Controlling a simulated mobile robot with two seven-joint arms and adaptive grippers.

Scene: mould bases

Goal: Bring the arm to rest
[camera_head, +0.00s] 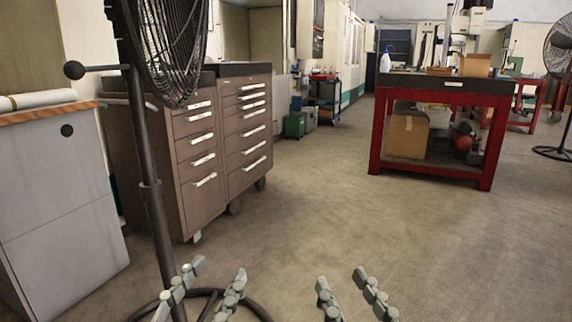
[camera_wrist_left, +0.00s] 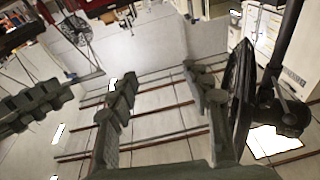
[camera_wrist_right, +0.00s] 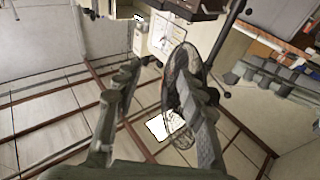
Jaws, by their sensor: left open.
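My left gripper (camera_head: 218,274) shows at the bottom of the head view with its two fingers apart and nothing between them. It also shows in the left wrist view (camera_wrist_left: 160,78), open and empty. My right gripper (camera_head: 341,279) is to its right at about the same height in the head view, fingers apart. In the right wrist view (camera_wrist_right: 160,75) it is open and empty too. Both grippers point forward, side by side with a gap between them. Neither touches anything that I can see.
A black pedestal fan (camera_head: 151,190) stands close at left, its base behind my left gripper. Brown drawer cabinets (camera_head: 222,140) and a grey cabinet (camera_head: 60,215) line the left. A red table (camera_head: 375,135) stands at back right. The middle floor (camera_head: 330,215) is clear.

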